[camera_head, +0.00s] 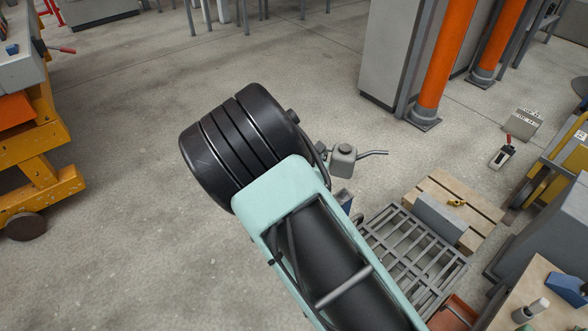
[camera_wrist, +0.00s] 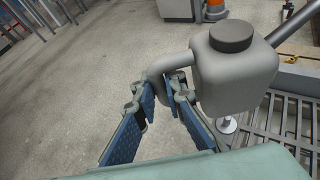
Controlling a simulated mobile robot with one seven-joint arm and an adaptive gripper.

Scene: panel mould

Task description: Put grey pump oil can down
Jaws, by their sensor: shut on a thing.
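The grey pump oil can (camera_head: 343,160) has a long spout pointing right and is held up in the air near the middle of the head view. In the wrist view the can (camera_wrist: 232,70) fills the upper right, with a dark round cap on top and a curved handle on its left. My gripper (camera_wrist: 172,88) is shut on that handle, with its blue-padded fingers around it. In the head view my arm hides most of the gripper. The can looks roughly upright.
A metal grate (camera_head: 412,250) lies below and right of the can. Beside it is a wooden pallet (camera_head: 483,210) bearing a grey block (camera_head: 440,218). An orange post (camera_head: 444,55) stands behind. A small container (camera_head: 502,155) is on the floor at right. The floor at left centre is clear.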

